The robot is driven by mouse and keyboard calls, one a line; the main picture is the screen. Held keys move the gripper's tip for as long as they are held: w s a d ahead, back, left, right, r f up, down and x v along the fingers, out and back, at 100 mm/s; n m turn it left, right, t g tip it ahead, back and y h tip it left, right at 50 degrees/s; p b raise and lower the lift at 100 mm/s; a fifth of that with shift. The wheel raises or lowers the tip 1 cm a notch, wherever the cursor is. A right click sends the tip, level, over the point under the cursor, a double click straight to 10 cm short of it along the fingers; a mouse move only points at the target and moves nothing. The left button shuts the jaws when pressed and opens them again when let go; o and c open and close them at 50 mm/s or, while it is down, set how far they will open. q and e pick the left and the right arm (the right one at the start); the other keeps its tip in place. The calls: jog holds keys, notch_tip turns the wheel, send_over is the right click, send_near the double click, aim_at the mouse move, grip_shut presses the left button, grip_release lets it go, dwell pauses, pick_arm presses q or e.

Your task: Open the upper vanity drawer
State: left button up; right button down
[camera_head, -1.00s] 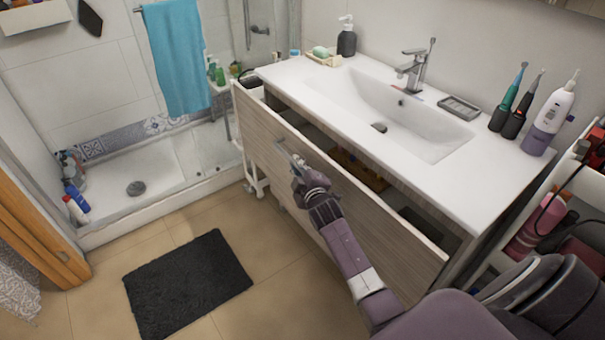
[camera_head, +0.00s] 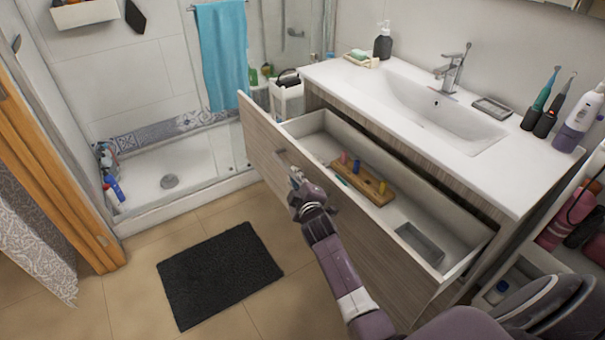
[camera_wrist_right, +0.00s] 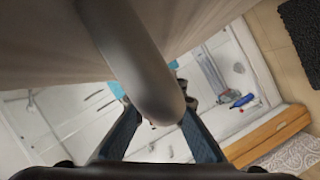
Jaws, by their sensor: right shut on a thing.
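The upper vanity drawer (camera_head: 262,133) has a wood-grain front and stands pulled well out from under the white sink top (camera_head: 340,83). Its inside shows a wooden holder (camera_head: 374,188) with colored pieces and a grey tray (camera_head: 420,243). My right gripper (camera_head: 296,180) is at the drawer's handle (camera_head: 281,158), shut on it. In the right wrist view the handle is a thick grey bar (camera_wrist_right: 150,75) running between the two dark fingers (camera_wrist_right: 158,130). My left gripper is not in view.
A black mat (camera_head: 220,272) lies on the tiled floor in front of the vanity. A shelf cart (camera_head: 560,225) stands close at the right. The shower tray (camera_head: 165,185) is at the left. Bottles (camera_head: 578,118) stand on the sink top.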

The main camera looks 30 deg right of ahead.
jog(key=shift+s+a, duration=0.2)
jog(key=shift+a, duration=2.15)
jog(key=c, duration=2)
grip_release()
jog(key=shift+o, duration=0.2)
jog(key=v, duration=1.2)
jog(key=shift+f, duration=0.1)
